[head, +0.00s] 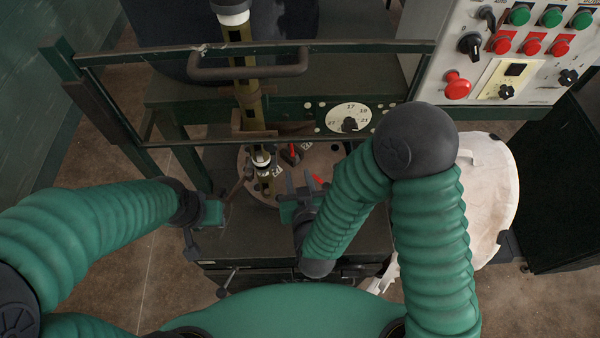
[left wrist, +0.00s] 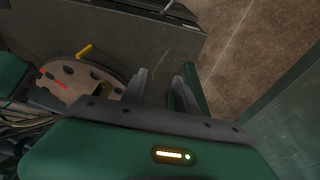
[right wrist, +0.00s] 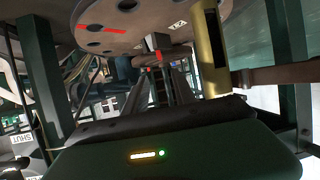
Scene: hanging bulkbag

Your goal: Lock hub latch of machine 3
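The hub of the machine is a round brownish plate (head: 252,160) with dark holes and red marks, on the dark machine table; it also shows in the right wrist view (right wrist: 100,30). A small dark block with a red part (head: 292,153), which looks like a latch, sits on the plate. My right gripper (head: 300,182) is at the plate's near right edge. In the right wrist view its fingers (right wrist: 160,85) are apart, with a dark red-marked piece (right wrist: 158,52) ahead between them; contact is unclear. My left gripper (left wrist: 163,85) is open and empty, left of the plate.
A yellowish upright post (head: 262,165) stands at the plate. A dark rail with a handle (head: 250,72) and a numbered dial (head: 349,117) lie behind.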

